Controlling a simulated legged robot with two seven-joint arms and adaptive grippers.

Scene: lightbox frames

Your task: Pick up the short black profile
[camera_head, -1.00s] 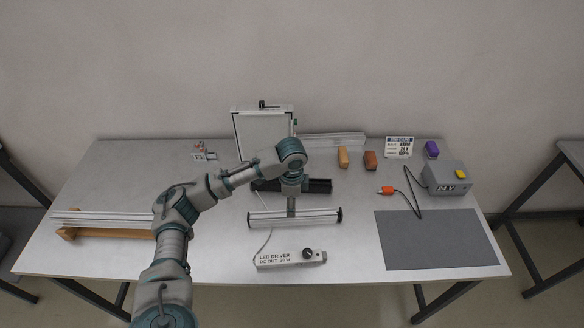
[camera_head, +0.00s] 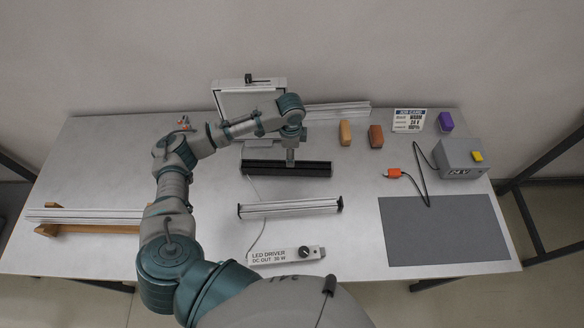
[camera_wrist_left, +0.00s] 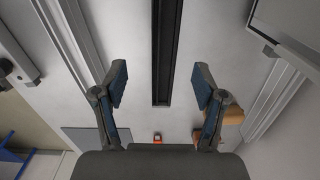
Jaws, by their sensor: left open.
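The short black profile (camera_head: 262,168) lies left to right on the table behind the silver profile in the head view. My left gripper (camera_head: 290,164) hangs over its right part, pointing down. In the left wrist view the black profile (camera_wrist_left: 165,55) runs from the top edge to an end near the middle. The open fingers of my left gripper (camera_wrist_left: 160,82) stand on either side of its line, clear of it, with nothing between them gripped. The exact height above the profile cannot be told. My right gripper is not in view.
A silver profile (camera_head: 290,208) lies in front, with an LED driver (camera_head: 284,256) nearer. A panel frame (camera_head: 232,102) and clear profiles (camera_head: 338,111) stand behind. Orange (camera_head: 345,133) and brown blocks (camera_head: 376,137) are right of the gripper. A grey mat (camera_head: 440,232) is empty.

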